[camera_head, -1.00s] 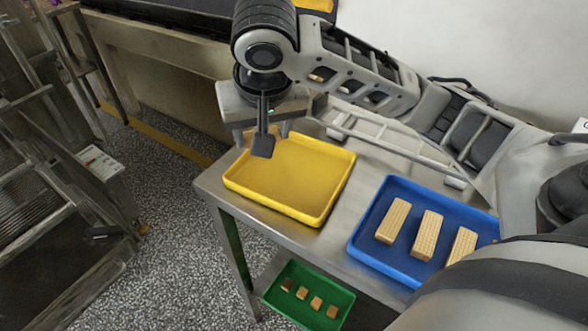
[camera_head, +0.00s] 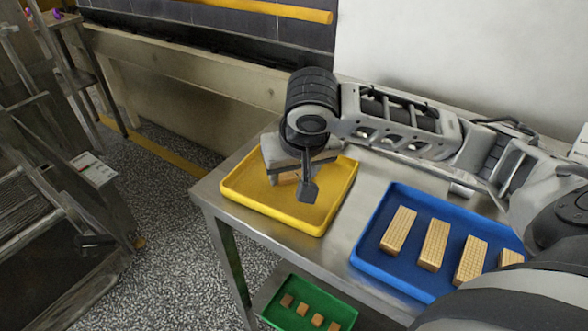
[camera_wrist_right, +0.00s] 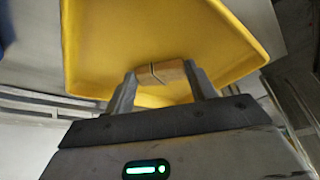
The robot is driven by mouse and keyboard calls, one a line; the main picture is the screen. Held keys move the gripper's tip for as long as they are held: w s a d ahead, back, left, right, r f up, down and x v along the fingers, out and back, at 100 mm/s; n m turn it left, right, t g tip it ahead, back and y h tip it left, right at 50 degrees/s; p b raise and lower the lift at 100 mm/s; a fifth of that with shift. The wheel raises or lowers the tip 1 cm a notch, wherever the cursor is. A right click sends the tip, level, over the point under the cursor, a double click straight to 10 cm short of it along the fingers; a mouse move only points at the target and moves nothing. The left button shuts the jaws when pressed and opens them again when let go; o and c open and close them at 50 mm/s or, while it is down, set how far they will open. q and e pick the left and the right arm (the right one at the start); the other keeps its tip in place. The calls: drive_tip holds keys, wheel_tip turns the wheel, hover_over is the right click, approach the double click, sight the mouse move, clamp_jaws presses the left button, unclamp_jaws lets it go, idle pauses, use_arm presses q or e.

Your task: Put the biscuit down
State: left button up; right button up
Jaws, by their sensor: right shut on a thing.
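My right gripper (camera_head: 290,180) is over the yellow tray (camera_head: 240,205), towards its back half. In the right wrist view the fingers (camera_wrist_right: 162,80) are shut on a small tan biscuit (camera_wrist_right: 172,70), which has a dark line across it. A sliver of the biscuit shows under the gripper in the head view (camera_head: 288,178). The rest of the yellow tray's floor looks empty, and it also fills much of the wrist view (camera_wrist_right: 110,45). I cannot tell whether the biscuit touches the tray floor. My left gripper is not in view.
A blue tray (camera_head: 375,262) with several wafer blocks (camera_head: 434,244) stands to the right on the steel table (camera_head: 335,240). A green tray (camera_head: 283,318) with several small pieces is on a lower shelf. A metal rack (camera_head: 40,220) stands at left across the floor.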

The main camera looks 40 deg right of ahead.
drive_tip(key=shift+f, duration=0.1)
drive_tip(key=o, duration=0.8)
drive_tip(key=shift+c, duration=0.2)
drive_tip(key=p+v, duration=0.3)
drive_tip(key=v, duration=0.9)
drive_tip(key=shift+p, duration=0.3)
drive_tip(key=shift+w, duration=0.1)
